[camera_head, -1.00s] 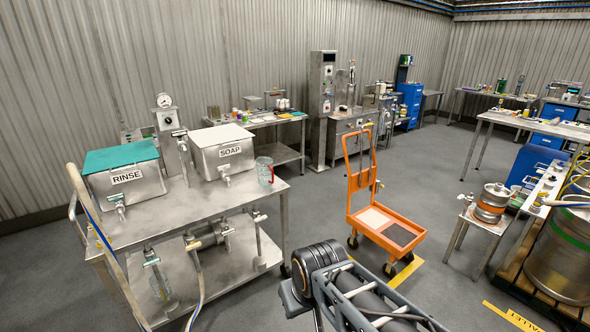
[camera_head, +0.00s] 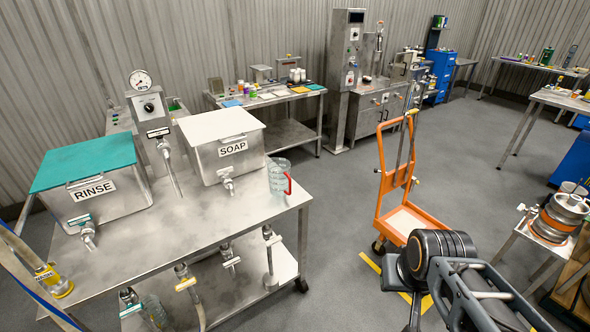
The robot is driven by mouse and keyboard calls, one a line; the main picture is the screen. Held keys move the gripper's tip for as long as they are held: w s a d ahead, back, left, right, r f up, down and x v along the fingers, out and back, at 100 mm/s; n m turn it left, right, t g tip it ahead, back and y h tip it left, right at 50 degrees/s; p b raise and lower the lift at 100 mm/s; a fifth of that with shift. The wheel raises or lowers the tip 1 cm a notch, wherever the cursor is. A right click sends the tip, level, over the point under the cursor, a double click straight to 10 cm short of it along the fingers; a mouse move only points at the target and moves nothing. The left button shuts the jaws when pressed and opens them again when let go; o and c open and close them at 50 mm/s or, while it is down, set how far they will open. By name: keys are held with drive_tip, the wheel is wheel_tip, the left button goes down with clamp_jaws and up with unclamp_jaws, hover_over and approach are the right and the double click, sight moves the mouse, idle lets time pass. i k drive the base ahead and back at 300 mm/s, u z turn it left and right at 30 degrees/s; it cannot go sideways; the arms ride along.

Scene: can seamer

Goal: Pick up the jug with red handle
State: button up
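The clear jug with a red handle (camera_head: 277,177) stands upright on the right end of the steel cart's top (camera_head: 190,238), just right of the SOAP tank. Its red handle faces right. My arm shows at the lower right, over the floor and apart from the cart. My gripper's fingertips cannot be made out in this view, and nothing is seen held.
The RINSE tank (camera_head: 92,190) and SOAP tank (camera_head: 222,146), both with front taps, share the cart top. An orange trolley (camera_head: 385,180) stands right of the cart. Open grey floor (camera_head: 340,240) lies between them.

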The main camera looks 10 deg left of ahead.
sight(278, 168)
drive_tip(key=u, duration=0.15)
drive_tip(key=i, duration=0.9)
drive_tip(key=u, duration=1.25)
drive_tip(key=i, duration=0.75)
drive_tip(key=u, duration=0.65)
